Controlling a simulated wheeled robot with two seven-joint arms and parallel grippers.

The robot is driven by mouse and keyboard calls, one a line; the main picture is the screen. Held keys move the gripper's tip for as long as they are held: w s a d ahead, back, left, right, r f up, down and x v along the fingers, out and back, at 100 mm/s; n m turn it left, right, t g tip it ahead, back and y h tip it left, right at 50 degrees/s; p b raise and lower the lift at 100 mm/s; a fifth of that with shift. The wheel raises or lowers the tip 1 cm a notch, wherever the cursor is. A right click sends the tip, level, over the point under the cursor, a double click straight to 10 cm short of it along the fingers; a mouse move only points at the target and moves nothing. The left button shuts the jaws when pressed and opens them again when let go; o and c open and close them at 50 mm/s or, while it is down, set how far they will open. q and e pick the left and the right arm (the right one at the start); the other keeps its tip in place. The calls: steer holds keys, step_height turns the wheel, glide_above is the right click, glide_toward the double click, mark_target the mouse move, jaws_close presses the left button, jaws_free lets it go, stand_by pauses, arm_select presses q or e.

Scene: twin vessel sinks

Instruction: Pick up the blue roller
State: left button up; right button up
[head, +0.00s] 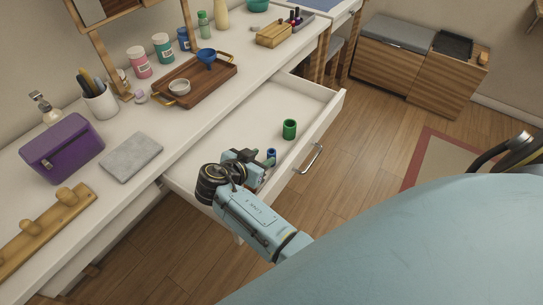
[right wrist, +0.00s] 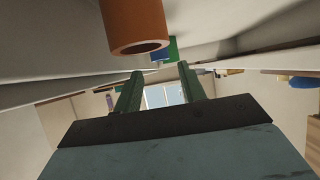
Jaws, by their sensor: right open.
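The blue roller (head: 271,154) stands in the open white drawer (head: 235,110), just past my right gripper (head: 258,162) in the head view. Its lower part is hard to make out beside the gripper. In the right wrist view, the gripper's two dark green fingers (right wrist: 160,70) are apart with nothing between them. A small blue patch (right wrist: 160,54), likely the roller, shows beyond the fingertips. My left gripper is not in view.
A green cylinder (head: 289,129) stands in the drawer, farther right. An orange-brown cylinder (right wrist: 135,25) is close to the wrist camera. The drawer front has a metal handle (head: 308,159). The drawer's back area is clear. A wooden tray (head: 222,81) sits on the counter.

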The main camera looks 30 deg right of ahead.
mark_target(272, 150)
steer(key=x, duration=0.5)
steer(key=shift+w+b, duration=0.15)
steer(key=shift+b, duration=0.2)
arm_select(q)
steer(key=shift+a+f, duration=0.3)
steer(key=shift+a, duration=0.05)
arm_select(e)
jaws_close()
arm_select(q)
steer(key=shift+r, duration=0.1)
arm_select(e)
steer(key=shift+r, duration=0.15)
